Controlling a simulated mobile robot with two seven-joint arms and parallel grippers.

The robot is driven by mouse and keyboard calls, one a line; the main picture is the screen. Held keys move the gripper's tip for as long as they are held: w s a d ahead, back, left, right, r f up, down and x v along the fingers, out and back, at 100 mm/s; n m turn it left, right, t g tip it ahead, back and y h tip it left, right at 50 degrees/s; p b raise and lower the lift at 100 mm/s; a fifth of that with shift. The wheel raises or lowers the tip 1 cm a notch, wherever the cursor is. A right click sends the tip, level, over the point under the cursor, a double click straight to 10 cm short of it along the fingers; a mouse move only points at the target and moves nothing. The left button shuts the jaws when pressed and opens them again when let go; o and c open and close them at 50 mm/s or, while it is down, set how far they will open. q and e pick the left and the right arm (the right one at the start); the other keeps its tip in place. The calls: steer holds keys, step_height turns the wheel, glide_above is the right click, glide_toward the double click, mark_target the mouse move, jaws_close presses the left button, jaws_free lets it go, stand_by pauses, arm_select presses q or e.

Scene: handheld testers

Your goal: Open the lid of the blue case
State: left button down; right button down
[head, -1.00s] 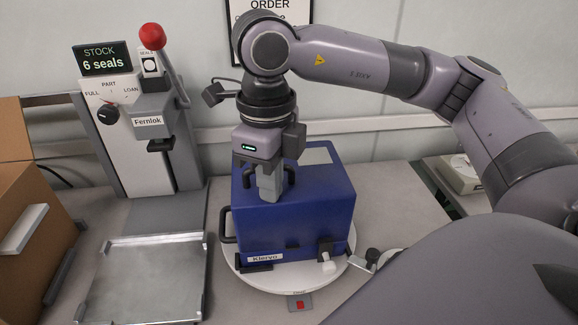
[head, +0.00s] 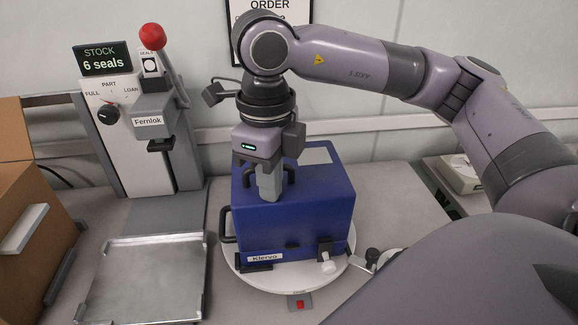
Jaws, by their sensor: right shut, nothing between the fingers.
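The blue case (head: 310,215) stands on a round white turntable (head: 290,281) in the middle of the head view. Its lid looks closed. A dark handle shows on top, partly hidden behind my gripper, and another dark handle is on its left side. Dark latch parts and a label reading "Klervo" are along the lower front. My right gripper (head: 268,190) points down at the case's top near the handle, its fingers shut with nothing between them. Whether the fingertips touch the case I cannot tell. My left gripper is not in view.
A Fernlok press (head: 155,115) with a red-knobbed lever stands at the left, behind a metal tray (head: 150,275). An open cardboard box (head: 35,245) is at the far left. A clamp-like fitting (head: 372,259) sits at the turntable's right edge. A white device (head: 460,172) is at the right.

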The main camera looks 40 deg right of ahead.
steer(key=shift+r+p, duration=0.4)
step_height(320, 180, up, 6)
steer(key=s+a+p, duration=0.1)
steer(key=p, duration=0.2)
steer(key=shift+s+p, duration=0.3)
steer(key=shift+p, duration=0.1)
